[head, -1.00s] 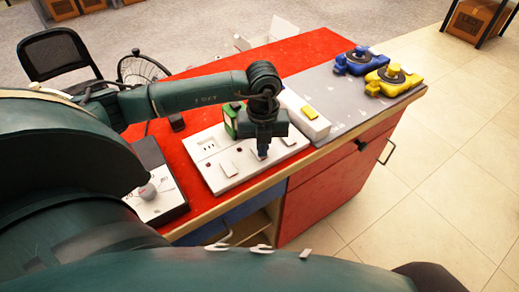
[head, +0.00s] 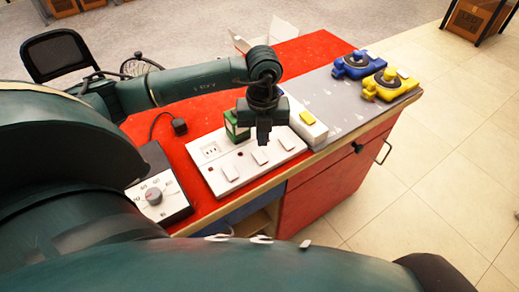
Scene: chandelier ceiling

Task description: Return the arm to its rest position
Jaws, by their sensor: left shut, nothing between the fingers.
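My left arm comes in from the left and reaches over the red table (head: 310,50). My left gripper (head: 263,139) points down, shut and empty, above the white switch panel (head: 223,181). It looks apart from the panel, though the exact height is hard to judge. The panel has a socket and several switches. My right gripper does not show.
A green-and-white box (head: 236,126) and a white block with a yellow button (head: 308,126) stand close to the gripper. A dial box (head: 172,203) is at left. Blue (head: 357,65) and yellow (head: 391,85) devices sit on the grey mat. A black chair (head: 58,55) stands behind.

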